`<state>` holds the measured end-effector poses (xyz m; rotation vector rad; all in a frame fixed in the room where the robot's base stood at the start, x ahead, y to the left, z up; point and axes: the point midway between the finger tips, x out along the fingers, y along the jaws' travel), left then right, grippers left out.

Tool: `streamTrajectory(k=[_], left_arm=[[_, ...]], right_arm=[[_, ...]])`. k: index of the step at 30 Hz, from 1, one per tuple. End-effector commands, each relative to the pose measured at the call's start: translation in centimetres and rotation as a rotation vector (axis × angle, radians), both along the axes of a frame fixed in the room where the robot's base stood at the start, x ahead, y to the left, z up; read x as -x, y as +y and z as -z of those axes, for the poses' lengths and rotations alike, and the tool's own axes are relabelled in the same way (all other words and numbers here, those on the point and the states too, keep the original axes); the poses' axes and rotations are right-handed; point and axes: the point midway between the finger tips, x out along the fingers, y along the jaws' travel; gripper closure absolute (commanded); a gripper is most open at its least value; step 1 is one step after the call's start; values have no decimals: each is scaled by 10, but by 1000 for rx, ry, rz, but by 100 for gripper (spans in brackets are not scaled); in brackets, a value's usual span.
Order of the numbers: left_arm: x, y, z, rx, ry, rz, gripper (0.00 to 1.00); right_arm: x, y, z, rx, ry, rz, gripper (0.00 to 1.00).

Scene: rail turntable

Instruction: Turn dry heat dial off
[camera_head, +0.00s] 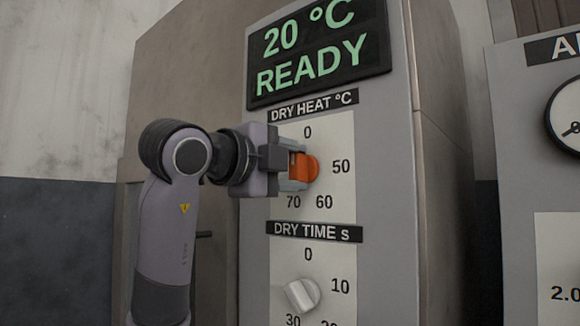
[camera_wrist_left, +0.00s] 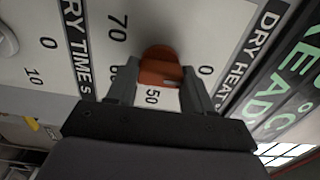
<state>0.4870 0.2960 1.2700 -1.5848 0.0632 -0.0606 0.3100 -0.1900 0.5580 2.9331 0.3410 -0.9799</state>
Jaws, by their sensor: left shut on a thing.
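The orange dry heat dial (camera_head: 312,168) is on a white scale plate under the "DRY HEAT °C" label, with 0 above it, 50 to its right, and 60 and 70 below. My left gripper (camera_head: 298,170) reaches it from the left and is shut on it, hiding the dial's left side. In the left wrist view, the dial (camera_wrist_left: 158,66) sits between the two fingers of the left gripper (camera_wrist_left: 158,84). A small pale mark shows on its near edge, but its exact setting is hard to read. My right gripper is not in view.
The display (camera_head: 318,50) above reads "20 °C READY". Below, a silver dry time dial (camera_head: 302,294) has its own scale. Another grey panel with a round gauge (camera_head: 570,115) stands at the right, across a gap.

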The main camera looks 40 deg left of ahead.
Motion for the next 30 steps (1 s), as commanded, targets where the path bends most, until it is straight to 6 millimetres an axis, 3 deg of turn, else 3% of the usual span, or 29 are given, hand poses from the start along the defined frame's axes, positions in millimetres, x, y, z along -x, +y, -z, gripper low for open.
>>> streamTrajectory(k=[1, 3, 13, 24, 30], left_arm=[[0, 2, -3, 8, -9, -4, 39], [0, 2, -3, 7, -8, -4, 23], [4, 1, -2, 2, -6, -1, 23], [58, 6, -3, 4, -10, -3, 23], [71, 7, -2, 5, -7, -2, 23]], right_arm=[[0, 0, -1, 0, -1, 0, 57], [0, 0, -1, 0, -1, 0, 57], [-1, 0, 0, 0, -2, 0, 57], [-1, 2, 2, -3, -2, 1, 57], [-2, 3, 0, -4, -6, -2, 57]])
